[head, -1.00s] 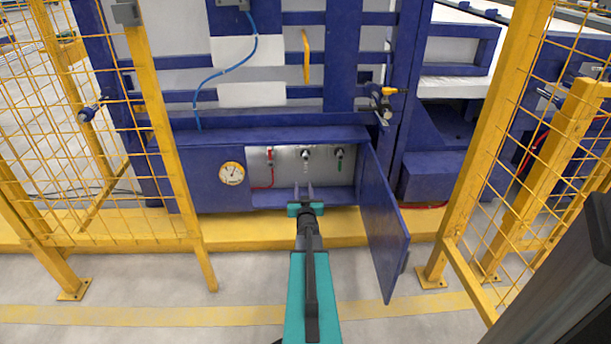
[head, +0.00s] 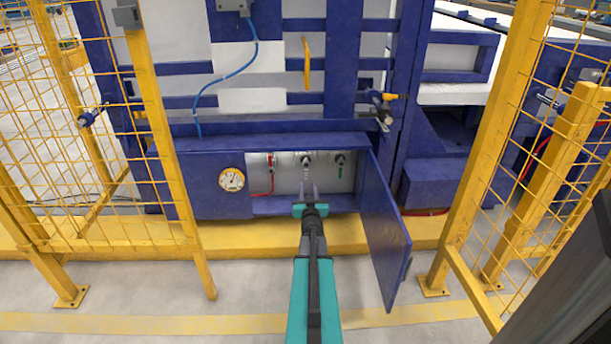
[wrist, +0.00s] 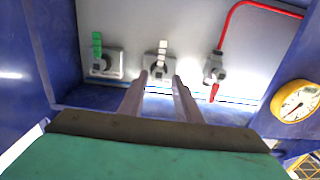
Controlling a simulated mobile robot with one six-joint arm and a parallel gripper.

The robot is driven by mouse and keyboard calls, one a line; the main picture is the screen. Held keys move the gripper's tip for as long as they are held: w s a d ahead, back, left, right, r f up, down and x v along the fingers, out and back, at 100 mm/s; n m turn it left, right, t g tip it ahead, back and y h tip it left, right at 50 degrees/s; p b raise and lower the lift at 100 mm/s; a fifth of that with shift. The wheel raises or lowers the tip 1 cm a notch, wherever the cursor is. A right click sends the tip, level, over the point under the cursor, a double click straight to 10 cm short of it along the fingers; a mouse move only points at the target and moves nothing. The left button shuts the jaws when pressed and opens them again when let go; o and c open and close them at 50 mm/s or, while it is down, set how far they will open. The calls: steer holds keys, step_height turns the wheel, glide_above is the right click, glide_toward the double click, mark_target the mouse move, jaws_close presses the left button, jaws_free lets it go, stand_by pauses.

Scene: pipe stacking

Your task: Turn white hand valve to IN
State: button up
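The white hand valve (head: 306,173) is the middle of three valves on the pale back panel of an open blue box. Its white handle hangs down in the head view. In the wrist view, which looks turned over, the white handle (wrist: 162,48) points up. My gripper (head: 310,185) is in front of the box opening, just below the white valve. In the wrist view my gripper (wrist: 160,76) is open, its two fingers apart with nothing between them. The fingertips lie near the valve's base in the picture; contact cannot be told. The IN marking is not readable.
A red valve (head: 270,165) with a red line is left of the white valve, and a green valve (head: 340,170) right. A round gauge (head: 232,180) is on the box's left. The open blue door (head: 385,235) stands right of my arm. Yellow mesh fences flank both sides.

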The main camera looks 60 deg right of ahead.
mark_target(306, 170)
steer(key=shift+b+x, duration=1.8)
steer(key=shift+x, duration=3.95)
jaws_close()
steer(key=shift+a+f, duration=0.1)
steer(key=shift+a, duration=0.3)
steer(key=shift+w+d, duration=0.1)
steer(key=shift+d, duration=0.1)
steer(key=shift+w, duration=0.15)
